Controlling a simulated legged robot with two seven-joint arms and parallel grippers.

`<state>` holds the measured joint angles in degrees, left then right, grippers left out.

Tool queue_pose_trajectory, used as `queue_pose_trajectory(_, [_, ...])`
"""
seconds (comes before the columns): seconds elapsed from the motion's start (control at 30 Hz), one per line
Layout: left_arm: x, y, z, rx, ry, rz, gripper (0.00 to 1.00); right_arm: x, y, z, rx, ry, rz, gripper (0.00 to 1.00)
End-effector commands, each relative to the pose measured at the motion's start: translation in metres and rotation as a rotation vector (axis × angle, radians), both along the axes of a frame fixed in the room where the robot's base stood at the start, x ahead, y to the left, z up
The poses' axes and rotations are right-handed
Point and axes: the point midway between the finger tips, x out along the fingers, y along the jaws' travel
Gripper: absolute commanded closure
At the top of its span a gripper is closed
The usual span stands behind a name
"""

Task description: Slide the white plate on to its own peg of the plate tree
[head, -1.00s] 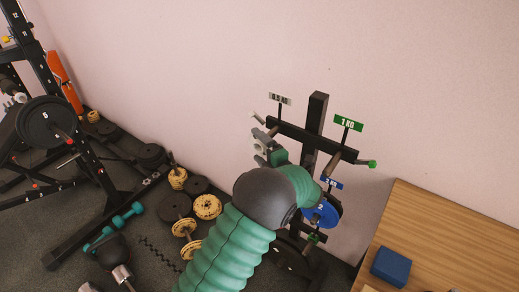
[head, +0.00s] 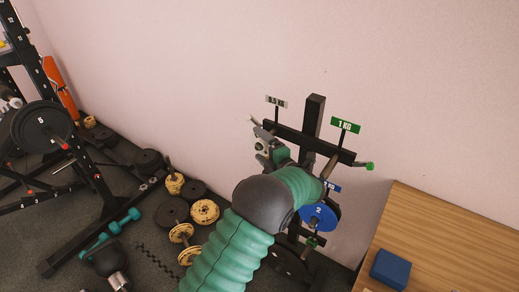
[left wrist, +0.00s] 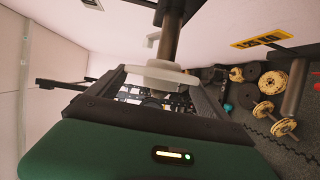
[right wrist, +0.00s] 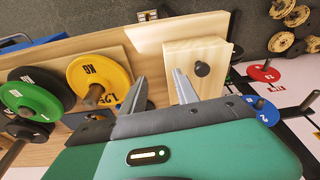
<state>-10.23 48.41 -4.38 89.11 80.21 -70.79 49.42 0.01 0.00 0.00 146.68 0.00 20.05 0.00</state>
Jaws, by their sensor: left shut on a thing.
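The white plate (left wrist: 185,77) is between the fingers of my left gripper (left wrist: 158,88), seen nearly edge-on in the left wrist view. A dark peg (left wrist: 171,38) comes down to the plate there; I cannot tell whether it passes through the hole. In the head view my left gripper (head: 263,141) is at the left arm of the plate tree (head: 313,116), below the grey sign (head: 276,101) and close to the pale peg end (head: 251,119). The plate is not clear in the head view. My right gripper (right wrist: 160,85) is open and empty.
A green 1 KG sign (head: 346,125) and green-tipped peg are on the tree's right. A blue plate (head: 320,217) hangs lower, partly behind my left arm. A wooden table (head: 450,235) with a blue block (head: 390,268) stands right. The right wrist view shows yellow (right wrist: 100,82) and green (right wrist: 35,100) plates.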

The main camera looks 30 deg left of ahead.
Motion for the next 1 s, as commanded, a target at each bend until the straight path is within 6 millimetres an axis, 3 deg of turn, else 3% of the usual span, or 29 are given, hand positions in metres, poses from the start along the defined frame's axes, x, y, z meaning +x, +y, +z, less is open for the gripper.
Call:
queue_pose_trajectory(0.33, [0.012,-0.001,0.002,0.002,-0.003,0.0,0.8,0.0,0.0,-0.004,0.0,0.0,0.0,0.64])
queue_pose_trajectory(1.0, [0.013,0.001,0.0,0.002,-0.002,0.0,0.8,0.0,0.0,-0.01,0.0,0.0,0.0,0.64])
